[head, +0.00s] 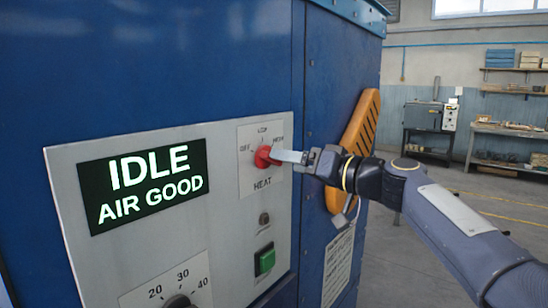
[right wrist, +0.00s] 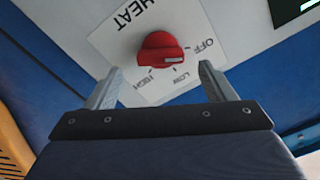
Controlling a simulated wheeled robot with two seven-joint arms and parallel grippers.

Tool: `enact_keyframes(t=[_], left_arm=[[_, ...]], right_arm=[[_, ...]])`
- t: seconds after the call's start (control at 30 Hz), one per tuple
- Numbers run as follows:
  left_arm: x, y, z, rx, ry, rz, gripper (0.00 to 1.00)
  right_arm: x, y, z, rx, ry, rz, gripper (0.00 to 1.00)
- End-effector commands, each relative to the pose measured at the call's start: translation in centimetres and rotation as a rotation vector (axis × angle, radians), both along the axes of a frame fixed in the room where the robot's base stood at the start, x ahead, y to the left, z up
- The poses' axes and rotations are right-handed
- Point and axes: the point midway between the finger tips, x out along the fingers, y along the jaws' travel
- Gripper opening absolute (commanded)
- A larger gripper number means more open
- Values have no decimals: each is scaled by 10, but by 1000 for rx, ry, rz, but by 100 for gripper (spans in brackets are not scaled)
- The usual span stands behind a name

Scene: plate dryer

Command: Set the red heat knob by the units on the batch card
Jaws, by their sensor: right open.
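The red heat knob (head: 264,157) sits on a pale plate marked OFF, LOW, HIGH and HEAT on the dryer's front panel. In the right wrist view the knob (right wrist: 158,50) shows a white mark on its side toward the LOW and OFF labels; its exact setting is hard to tell. My right gripper (head: 285,156) is at the knob from the right. In the right wrist view its fingers (right wrist: 158,85) are open, spread on either side of the knob's position, with nothing held. I cannot identify a batch card. My left gripper is out of view.
A display (head: 142,184) reads IDLE, AIR GOOD. Below are a green button (head: 264,259) and a dark dial (head: 177,302) marked 20, 30, 40. An orange slotted handle (head: 362,125) and an unreadable white sheet (head: 338,264) are on the cabinet's side.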

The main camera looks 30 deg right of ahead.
Motion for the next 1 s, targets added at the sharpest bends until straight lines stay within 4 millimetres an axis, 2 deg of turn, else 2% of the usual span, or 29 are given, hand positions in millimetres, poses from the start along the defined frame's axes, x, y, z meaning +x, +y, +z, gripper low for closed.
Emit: enact_keyframes(t=[0.1, 0.3, 0.67, 0.77, 1.0], left_arm=[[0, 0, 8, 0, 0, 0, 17], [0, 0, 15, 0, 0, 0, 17], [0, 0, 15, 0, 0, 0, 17], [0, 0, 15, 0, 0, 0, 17], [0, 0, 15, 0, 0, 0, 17]], right_arm=[[20, 8, 2, 1, 3, 2, 76], [43, 18, 1, 0, 2, 1, 76], [50, 21, 0, -1, 2, 1, 76], [49, 21, 0, -1, 2, 1, 66], [49, 21, 0, -1, 2, 1, 34]])
